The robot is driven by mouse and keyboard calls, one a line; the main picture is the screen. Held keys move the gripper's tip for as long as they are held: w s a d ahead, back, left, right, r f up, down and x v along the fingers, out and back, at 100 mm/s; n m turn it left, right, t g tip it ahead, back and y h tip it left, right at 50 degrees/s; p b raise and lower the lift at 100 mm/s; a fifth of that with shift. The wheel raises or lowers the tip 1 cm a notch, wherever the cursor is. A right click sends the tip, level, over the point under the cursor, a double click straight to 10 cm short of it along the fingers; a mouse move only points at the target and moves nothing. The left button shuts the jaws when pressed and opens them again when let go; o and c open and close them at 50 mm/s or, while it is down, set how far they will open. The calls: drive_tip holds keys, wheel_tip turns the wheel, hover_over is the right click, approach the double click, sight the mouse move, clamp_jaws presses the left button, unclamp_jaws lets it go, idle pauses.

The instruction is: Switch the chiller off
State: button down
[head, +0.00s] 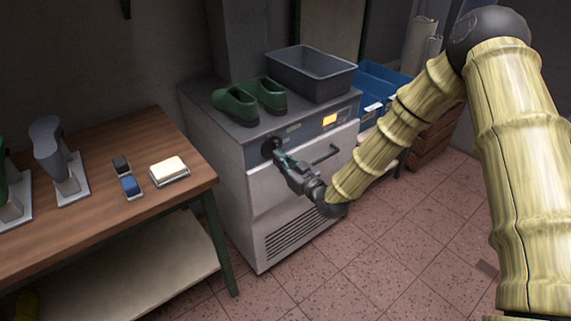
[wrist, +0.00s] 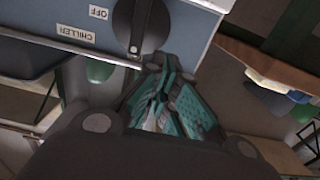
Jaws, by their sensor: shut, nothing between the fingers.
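The chiller (head: 290,190) is a pale cabinet with a grey top and a blue-grey control panel (head: 312,126). A dark round knob (head: 271,146) is at the panel's left end. In the wrist view the black knob (wrist: 136,22) has a raised bar with a pale mark at its lower end. OFF (wrist: 98,12) and CHILLER (wrist: 73,33) labels show upside down to its left. My gripper (head: 281,158) is shut and empty, its fingertips close to the knob; the wrist view shows its teal pads (wrist: 163,72) beside the knob's edge. I cannot tell if they touch.
Green shoes (head: 250,99) and a grey bin (head: 311,73) stand on the chiller. A door handle (head: 321,154) sticks out right of my gripper. A wooden workbench (head: 110,205) stands left; blue crates (head: 375,85) stand right. The tiled floor in front is clear.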

sight(265, 142)
drive_tip(key=shift+b+x, duration=0.8)
drive_tip(key=shift+x, duration=2.8)
drive_tip(key=shift+w+d, duration=0.4)
drive_tip(key=shift+d, duration=0.15)
